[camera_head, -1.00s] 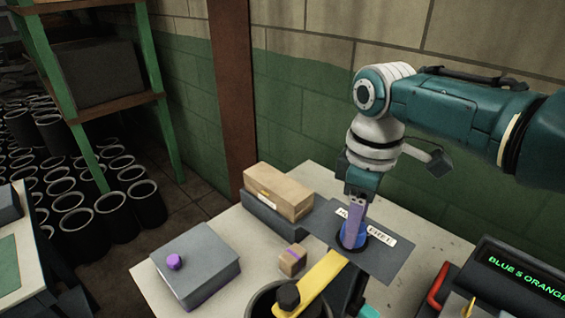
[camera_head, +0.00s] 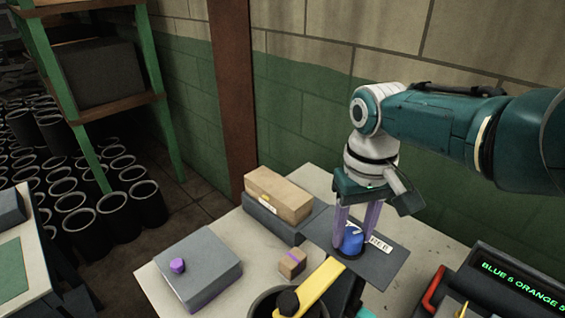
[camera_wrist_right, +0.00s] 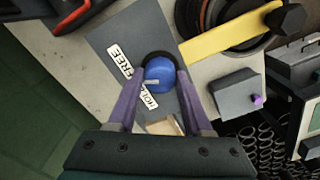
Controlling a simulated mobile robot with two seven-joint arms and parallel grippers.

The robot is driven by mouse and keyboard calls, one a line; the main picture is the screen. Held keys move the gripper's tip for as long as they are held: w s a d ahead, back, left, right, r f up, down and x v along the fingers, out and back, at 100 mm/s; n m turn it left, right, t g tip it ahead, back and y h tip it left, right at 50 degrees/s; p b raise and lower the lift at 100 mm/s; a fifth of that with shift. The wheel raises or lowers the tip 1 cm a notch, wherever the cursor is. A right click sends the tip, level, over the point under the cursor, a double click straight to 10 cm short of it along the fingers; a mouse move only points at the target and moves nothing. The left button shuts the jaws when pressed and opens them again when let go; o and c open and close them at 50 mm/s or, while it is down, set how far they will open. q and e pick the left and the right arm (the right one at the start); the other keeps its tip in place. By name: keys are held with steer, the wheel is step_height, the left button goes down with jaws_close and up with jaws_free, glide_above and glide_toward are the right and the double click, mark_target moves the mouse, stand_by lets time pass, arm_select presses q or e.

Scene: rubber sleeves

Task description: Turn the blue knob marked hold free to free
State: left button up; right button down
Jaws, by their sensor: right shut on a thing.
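The blue knob (camera_head: 351,242) stands on a grey plate (camera_head: 388,262) on the bench. It also shows in the right wrist view (camera_wrist_right: 164,72), with a pale mark on its top pointing towards the white labels. The FREE label (camera_wrist_right: 119,61) and the HOLD label (camera_wrist_right: 148,101) lie beside it; the HOLD label is partly hidden by a finger. My right gripper (camera_head: 356,235) points down with its two purple fingers on opposite sides of the knob, shut on it. My left gripper is not in view.
A cardboard box (camera_head: 279,193) on a grey block stands left of the plate. A small taped box (camera_head: 292,263), a yellow bar (camera_head: 322,287) and a grey box with a purple knob (camera_head: 200,268) are nearer. A display (camera_head: 520,285) stands at the right.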

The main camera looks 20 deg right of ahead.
mark_target(353, 234)
steer(key=shift+m, duration=0.6)
steer(key=shift+c, duration=1.6)
jaws_free()
step_height(353, 234, up, 8)
steer(key=p, duration=0.4)
steer(key=shift+r, duration=0.95)
